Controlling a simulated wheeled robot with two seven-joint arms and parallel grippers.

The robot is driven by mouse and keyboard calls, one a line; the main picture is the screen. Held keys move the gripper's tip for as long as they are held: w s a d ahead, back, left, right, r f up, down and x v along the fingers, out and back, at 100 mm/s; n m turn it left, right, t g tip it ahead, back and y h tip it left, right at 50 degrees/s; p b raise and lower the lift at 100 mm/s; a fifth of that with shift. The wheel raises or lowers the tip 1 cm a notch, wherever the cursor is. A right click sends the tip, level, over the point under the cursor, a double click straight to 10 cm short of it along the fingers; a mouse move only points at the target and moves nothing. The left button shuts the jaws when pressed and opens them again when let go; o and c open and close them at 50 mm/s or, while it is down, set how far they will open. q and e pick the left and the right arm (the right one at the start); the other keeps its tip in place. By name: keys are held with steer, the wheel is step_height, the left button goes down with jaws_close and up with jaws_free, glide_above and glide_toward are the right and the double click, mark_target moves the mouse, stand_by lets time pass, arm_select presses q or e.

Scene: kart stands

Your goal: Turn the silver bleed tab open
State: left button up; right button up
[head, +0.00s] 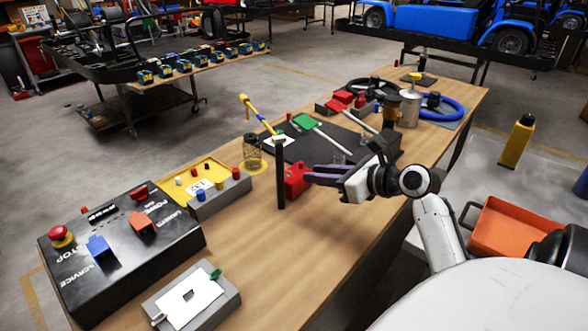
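A grey block with a white top plate (190,300) sits at the near edge of the bench. A small pale silvery tab (157,319) shows at its near left corner, and a green tab (215,273) at its far right corner. I cannot tell for sure that the pale one is the bleed tab. My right gripper (309,173) points left over the middle of the bench, close to a red block (296,181). Its two dark purple fingers look apart, with nothing seen between them. It is well away from the grey block. My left gripper is out of view.
A black control box (120,265) with buttons and a yellow-topped box (215,200) stand left. A dark upright post (280,175) stands beside the red block. Green-handled (305,122) and red-handled (340,107) levers lie farther back. Bare wood (270,265) is clear right of the grey block.

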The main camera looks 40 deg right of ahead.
mark_target(289, 174)
steer(key=x, duration=0.7)
steer(key=shift+f, duration=0.15)
jaws_close()
